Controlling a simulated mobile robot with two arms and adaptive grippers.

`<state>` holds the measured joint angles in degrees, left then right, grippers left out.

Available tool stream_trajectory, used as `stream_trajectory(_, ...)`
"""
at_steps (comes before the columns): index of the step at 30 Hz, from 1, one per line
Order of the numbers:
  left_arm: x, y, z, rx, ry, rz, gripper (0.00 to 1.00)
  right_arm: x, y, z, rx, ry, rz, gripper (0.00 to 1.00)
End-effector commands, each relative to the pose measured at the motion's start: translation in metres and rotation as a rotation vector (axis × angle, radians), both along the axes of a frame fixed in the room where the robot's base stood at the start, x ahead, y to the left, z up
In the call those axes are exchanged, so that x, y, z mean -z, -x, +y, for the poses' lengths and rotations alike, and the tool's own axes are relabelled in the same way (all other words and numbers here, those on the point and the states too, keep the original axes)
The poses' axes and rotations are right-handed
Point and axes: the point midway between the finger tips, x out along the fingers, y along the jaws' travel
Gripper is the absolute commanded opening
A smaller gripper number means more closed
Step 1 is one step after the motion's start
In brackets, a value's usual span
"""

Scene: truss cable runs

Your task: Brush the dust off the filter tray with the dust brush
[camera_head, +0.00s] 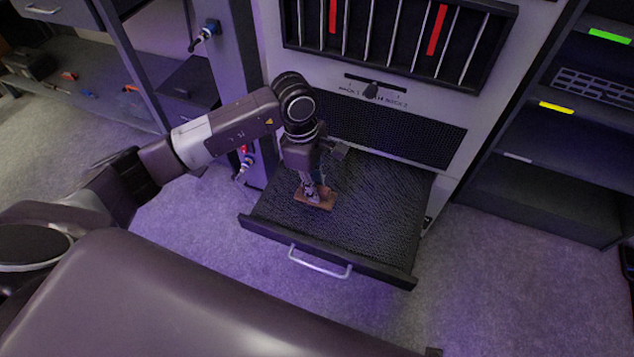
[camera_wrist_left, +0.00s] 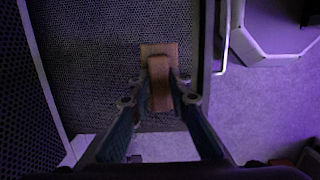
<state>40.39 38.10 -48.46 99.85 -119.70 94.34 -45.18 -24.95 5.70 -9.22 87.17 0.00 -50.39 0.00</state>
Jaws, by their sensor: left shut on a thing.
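The filter tray (camera_head: 375,215) is a dark mesh drawer pulled out from the cabinet, with a silver handle on its front. My left gripper (camera_head: 316,192) is over the left part of the tray, pointing down. It is shut on the dust brush (camera_head: 318,201), a brown wooden block with an upright grip. In the left wrist view the brush (camera_wrist_left: 158,50) sits between the two fingertips (camera_wrist_left: 158,100), over the tray mesh (camera_wrist_left: 95,60). The brush is at or just above the mesh; I cannot tell if it touches. No distinct dust shows. My right gripper is not in view.
The cabinet's perforated panel (camera_head: 390,135) rises behind the tray, with a slatted rack (camera_head: 400,35) above. Dark shelves (camera_head: 560,160) stand at the right. A post with cable connectors (camera_head: 207,32) stands left of the cabinet. The carpet (camera_head: 510,285) at front right is clear.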

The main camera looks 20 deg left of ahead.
Motion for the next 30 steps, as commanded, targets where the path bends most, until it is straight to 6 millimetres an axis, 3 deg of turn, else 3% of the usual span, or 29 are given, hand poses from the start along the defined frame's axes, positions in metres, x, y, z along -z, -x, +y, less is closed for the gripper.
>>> stream_trajectory(12, -0.012, -0.002, 0.004, -0.003, 0.0, -0.001, 0.0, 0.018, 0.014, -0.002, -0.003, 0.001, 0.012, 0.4)
stream_trajectory(26, -0.013, -0.002, 0.003, 0.001, 0.0, -0.001, 0.0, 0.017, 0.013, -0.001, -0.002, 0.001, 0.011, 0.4)
stream_trajectory(30, -0.029, 0.006, 0.003, 0.098, -0.007, -0.006, 0.0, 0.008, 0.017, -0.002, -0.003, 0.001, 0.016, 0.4)
